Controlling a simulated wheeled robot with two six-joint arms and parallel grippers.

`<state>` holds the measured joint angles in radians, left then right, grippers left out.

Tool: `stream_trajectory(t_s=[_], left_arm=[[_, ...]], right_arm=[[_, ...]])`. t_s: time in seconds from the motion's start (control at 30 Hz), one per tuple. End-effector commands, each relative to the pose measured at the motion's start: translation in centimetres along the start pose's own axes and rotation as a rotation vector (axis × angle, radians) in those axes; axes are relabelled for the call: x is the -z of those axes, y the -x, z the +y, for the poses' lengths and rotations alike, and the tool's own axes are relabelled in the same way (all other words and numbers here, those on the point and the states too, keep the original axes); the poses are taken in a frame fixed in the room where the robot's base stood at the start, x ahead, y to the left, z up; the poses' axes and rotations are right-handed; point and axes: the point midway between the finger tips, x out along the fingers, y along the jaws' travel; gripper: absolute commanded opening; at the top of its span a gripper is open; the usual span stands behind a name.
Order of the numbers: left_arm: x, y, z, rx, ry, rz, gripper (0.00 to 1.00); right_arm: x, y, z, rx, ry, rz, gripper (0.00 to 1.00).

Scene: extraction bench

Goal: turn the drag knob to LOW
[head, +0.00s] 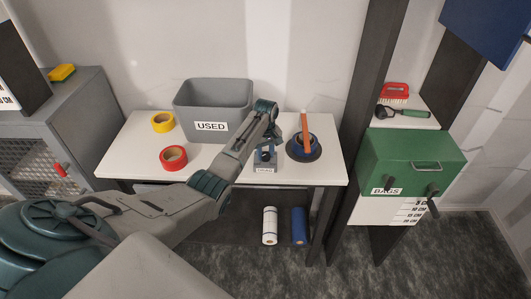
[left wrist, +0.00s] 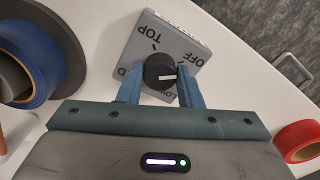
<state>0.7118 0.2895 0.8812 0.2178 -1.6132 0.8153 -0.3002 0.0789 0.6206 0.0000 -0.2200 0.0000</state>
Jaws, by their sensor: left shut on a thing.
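The drag knob is a black round knob (left wrist: 160,71) on a grey box (left wrist: 143,50) marked TOP, OFF and LOW, with a fourth label partly covered. Its white pointer mark faces right in the left wrist view, between OFF and LOW. My left gripper (left wrist: 159,74) has its blue fingers on both sides of the knob and is shut on it. In the head view the grey box (head: 273,166) stands on the white bench, with the left gripper (head: 266,147) above it partly hiding the knob. My right gripper is not in view.
A grey USED bin (head: 213,104) is behind left. Red tape (head: 173,158) and yellow tape (head: 162,122) lie on the white bench (head: 125,150). A green BAGS box (head: 405,158) is at right.

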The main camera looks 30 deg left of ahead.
Motion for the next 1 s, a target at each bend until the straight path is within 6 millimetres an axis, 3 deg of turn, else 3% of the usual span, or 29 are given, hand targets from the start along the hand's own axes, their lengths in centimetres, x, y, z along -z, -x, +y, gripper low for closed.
stream_trajectory(t_s=[1.0], left_arm=[[0.04, 0.07, -0.03, -0.001, -0.945, 0.0, 0.09]], right_arm=[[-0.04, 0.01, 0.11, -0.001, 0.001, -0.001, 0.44]])
